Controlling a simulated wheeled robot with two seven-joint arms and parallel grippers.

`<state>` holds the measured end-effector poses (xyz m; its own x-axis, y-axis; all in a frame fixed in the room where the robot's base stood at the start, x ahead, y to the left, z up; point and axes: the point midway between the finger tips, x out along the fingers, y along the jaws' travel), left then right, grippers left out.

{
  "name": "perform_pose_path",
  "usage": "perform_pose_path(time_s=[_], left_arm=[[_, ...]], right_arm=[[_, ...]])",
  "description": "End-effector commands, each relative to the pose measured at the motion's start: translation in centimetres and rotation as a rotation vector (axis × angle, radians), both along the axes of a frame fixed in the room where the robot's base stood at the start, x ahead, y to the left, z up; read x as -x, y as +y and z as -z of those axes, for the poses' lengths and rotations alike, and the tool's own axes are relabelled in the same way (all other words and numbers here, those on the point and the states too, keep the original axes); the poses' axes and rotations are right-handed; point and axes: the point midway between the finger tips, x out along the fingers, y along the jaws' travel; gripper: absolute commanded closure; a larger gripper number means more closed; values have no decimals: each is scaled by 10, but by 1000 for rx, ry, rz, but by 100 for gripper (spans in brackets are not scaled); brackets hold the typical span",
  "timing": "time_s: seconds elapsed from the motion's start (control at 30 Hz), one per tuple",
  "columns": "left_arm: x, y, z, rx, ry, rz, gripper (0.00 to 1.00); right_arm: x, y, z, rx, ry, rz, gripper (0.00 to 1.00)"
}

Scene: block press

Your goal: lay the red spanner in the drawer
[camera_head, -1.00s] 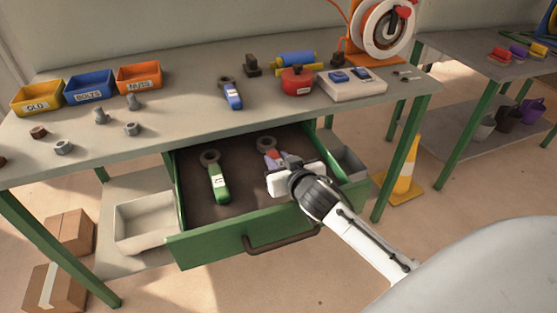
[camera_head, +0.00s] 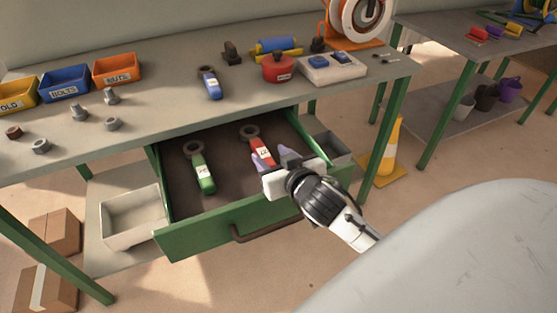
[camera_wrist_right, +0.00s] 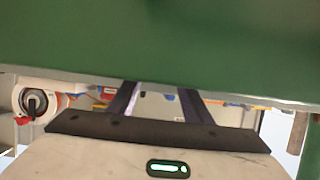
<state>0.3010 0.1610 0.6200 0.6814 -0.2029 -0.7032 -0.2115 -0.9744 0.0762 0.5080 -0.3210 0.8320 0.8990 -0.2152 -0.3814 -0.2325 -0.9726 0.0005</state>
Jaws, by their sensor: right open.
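The red spanner (camera_head: 262,147) lies on the dark floor of the open green drawer (camera_head: 215,231), to the right of a green spanner (camera_head: 201,174). Its ring end points to the back, and the near end of its handle is partly hidden by my right gripper. My right gripper (camera_head: 274,158) is open at the near end of the red handle, over the drawer's front right part. I cannot tell if it touches the handle. In the right wrist view its two fingers (camera_wrist_right: 157,103) stand apart with nothing visible between them. My left gripper is not in view.
A green surface (camera_wrist_right: 160,45) fills the top of the right wrist view. A yellow cone (camera_head: 391,150) stands at right.

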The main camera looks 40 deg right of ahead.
Motion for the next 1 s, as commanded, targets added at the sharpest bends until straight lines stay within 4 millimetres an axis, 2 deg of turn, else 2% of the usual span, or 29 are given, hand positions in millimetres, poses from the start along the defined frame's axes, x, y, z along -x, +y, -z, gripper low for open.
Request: perform_pose_path(time_s=[0.1,0.3,0.73,0.87,1.0], left_arm=[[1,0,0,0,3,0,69],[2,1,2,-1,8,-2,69],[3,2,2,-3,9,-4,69],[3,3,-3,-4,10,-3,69],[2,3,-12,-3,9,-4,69]], right_arm=[[22,5,-9,-3,2,1,55],[41,9,-17,-1,1,1,55],[44,8,-19,7,4,8,55],[47,-11,-26,76,34,64,55],[59,-53,-40,210,101,197,55]])
